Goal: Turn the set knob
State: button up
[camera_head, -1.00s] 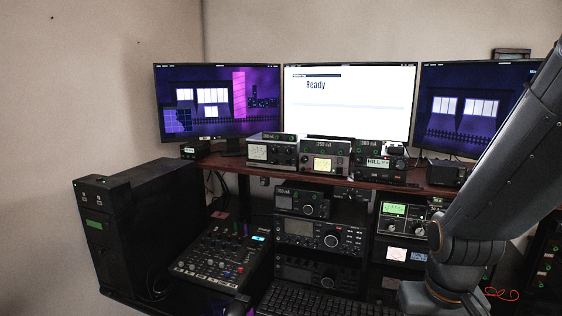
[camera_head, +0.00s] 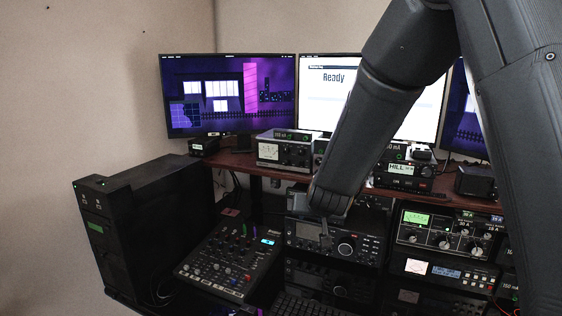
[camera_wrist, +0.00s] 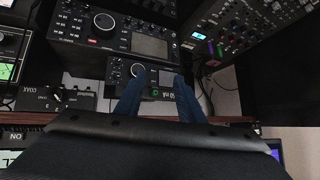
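No label reading "set" is legible, so I cannot tell which knob it is. My gripper (camera_wrist: 157,78) is open and empty, its two bluish fingers apart in front of the small upper radio (camera_wrist: 145,90). That radio's round knob (camera_wrist: 137,70) shows just beyond the left finger, with no clear contact. The larger radio has a big round knob (camera_wrist: 104,20), which also shows in the head view (camera_head: 346,246). In the head view my gripper (camera_head: 325,238) hangs in front of the radio stack and hides most of the small radio.
A mixer (camera_head: 228,262) stands left of the radios, beside a black computer tower (camera_head: 150,215). Meters and power supplies (camera_head: 445,232) stand to the right. The shelf (camera_head: 235,161) above carries several instruments and monitors. A COAX switch box (camera_wrist: 55,98) sits close beside my gripper.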

jog(key=w+a+r+m+t+h+p, duration=0.1)
jog(key=w+a+r+t+h, duration=0.1)
jog(key=w+a+r+t, duration=0.4)
jog(key=m+h+p, duration=0.2)
jog(key=m+h, duration=0.2)
jog(key=h, duration=0.2)
send_near(285, 163)
jog(key=shift+t, duration=0.4)
jog(key=p+x, duration=0.1)
jog(key=x, duration=0.1)
jog(key=p+x, duration=0.1)
jog(key=x, duration=0.2)
jog(key=p+x, duration=0.1)
jog(key=x, duration=0.1)
jog(key=shift+w+d+f, duration=0.2)
jog(key=shift+d+f, duration=0.05)
jog(key=shift+f, duration=0.1)
grip_shut()
